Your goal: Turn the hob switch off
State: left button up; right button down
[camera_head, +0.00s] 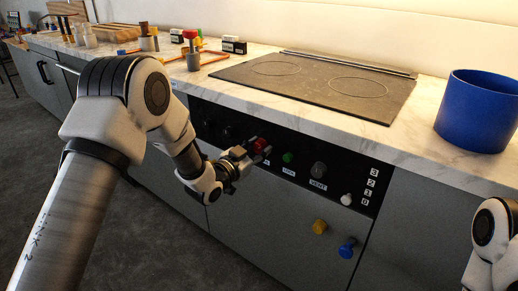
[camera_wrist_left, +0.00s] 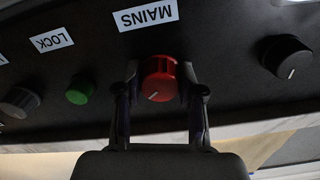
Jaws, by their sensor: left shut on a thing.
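A red knob (camera_head: 260,145) sits on the black control panel below the hob (camera_head: 310,82). It also shows in the left wrist view (camera_wrist_left: 160,74), next to a label reading MAINS (camera_wrist_left: 145,14). A white mark on its face points toward the lower left of that picture. My left gripper (camera_head: 255,149) is shut on the red knob, with one finger on each side of it in the wrist view (camera_wrist_left: 160,92). No label that reads hob is legible. My right gripper is out of view.
A green button (camera_head: 288,157), a grey knob (camera_head: 318,169) and a white knob (camera_head: 346,199) beside numbers lie right of the red knob. Yellow (camera_head: 320,227) and blue (camera_head: 347,247) knobs stick out from the cabinet front below. A blue pot (camera_head: 478,110) stands on the counter at right.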

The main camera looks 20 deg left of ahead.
pick_arm(q)
jog(key=m, duration=0.3)
jog(key=shift+m+b, duration=0.3)
jog(key=shift+b, duration=0.1)
jog(key=shift+m+b, duration=0.45)
jog(key=shift+m, duration=1.45)
jog(key=o, duration=1.2)
jog(key=shift+c, duration=0.2)
jog(key=v, duration=1.2)
